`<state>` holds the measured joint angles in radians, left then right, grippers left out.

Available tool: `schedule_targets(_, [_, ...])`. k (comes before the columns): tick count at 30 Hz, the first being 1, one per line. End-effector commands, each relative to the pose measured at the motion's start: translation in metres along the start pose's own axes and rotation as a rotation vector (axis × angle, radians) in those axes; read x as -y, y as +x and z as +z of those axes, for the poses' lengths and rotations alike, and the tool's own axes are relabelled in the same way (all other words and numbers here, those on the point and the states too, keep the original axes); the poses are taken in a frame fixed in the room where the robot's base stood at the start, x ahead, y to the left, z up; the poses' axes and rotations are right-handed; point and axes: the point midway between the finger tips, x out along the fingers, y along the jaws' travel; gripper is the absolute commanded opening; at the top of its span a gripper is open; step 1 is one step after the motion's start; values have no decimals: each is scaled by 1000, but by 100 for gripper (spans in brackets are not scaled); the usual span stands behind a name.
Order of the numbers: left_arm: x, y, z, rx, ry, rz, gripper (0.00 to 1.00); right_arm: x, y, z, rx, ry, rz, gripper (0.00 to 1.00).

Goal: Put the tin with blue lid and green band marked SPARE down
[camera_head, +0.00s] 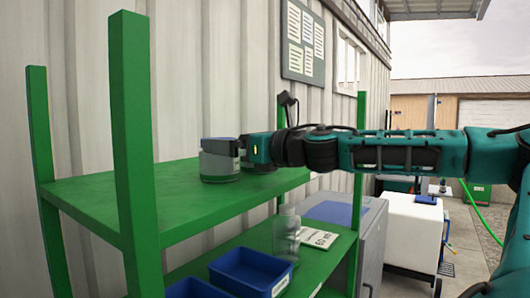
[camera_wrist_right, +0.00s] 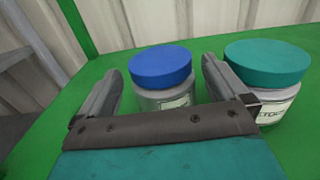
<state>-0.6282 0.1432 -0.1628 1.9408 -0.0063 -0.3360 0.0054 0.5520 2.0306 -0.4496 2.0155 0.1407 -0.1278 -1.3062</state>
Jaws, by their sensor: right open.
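In the right wrist view a tin with a blue lid (camera_wrist_right: 160,64) stands upright on the green shelf, between the fingers of my right gripper (camera_wrist_right: 162,88). The fingers are open, with a gap on each side of the tin. Its pale label shows partly; its wording cannot be read, and the gripper's palm hides its lower part. My left gripper is out of view.
A second tin, with a teal lid (camera_wrist_right: 267,62), stands just right of the right finger. The upper green shelf (camera_head: 140,203) is bare toward the left. Green posts (camera_head: 135,120) rise at its corners. A blue bin (camera_head: 250,270) and a clear bottle (camera_head: 287,236) stand on the shelf below.

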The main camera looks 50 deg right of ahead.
Motion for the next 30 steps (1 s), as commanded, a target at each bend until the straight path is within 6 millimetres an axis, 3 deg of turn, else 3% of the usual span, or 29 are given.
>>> schedule_targets(15, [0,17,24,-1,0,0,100,0,-73,-1,1,-2,-2,100])
schedule_targets(30, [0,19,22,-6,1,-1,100,0,-82,0,0,1,-1,100])
